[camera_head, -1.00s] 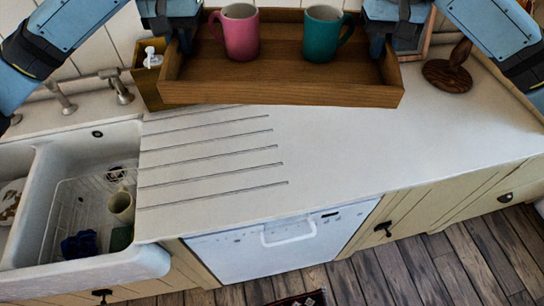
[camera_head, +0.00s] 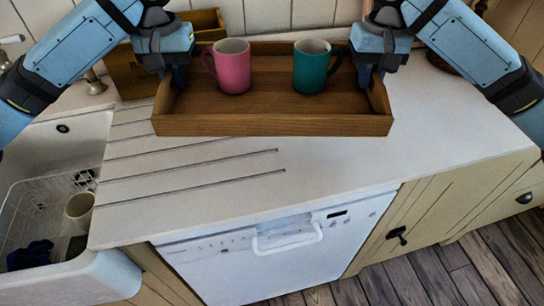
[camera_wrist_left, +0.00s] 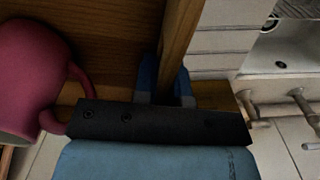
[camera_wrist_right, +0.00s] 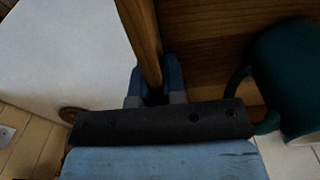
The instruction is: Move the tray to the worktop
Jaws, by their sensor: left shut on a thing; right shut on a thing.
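The wooden tray (camera_head: 270,124) is level above or on the white worktop (camera_head: 330,160); I cannot tell if its underside touches. A pink mug (camera_head: 233,70) and a teal mug (camera_head: 309,70) stand upright in it. My left gripper (camera_head: 178,80) is shut on the tray's left wall, which also shows between the fingers in the left wrist view (camera_wrist_left: 176,45). My right gripper (camera_head: 367,78) is shut on the right wall, seen in the right wrist view (camera_wrist_right: 146,50). The pink mug (camera_wrist_left: 30,80) and teal mug (camera_wrist_right: 290,80) show beside the grippers.
A wooden box (camera_head: 130,75) stands behind the tray's left end. The white sink (camera_head: 50,150) holds a wire rack and a cream mug (camera_head: 80,208). A dark brown wooden object (camera_head: 440,62) is behind my right arm. The worktop front and right are clear.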

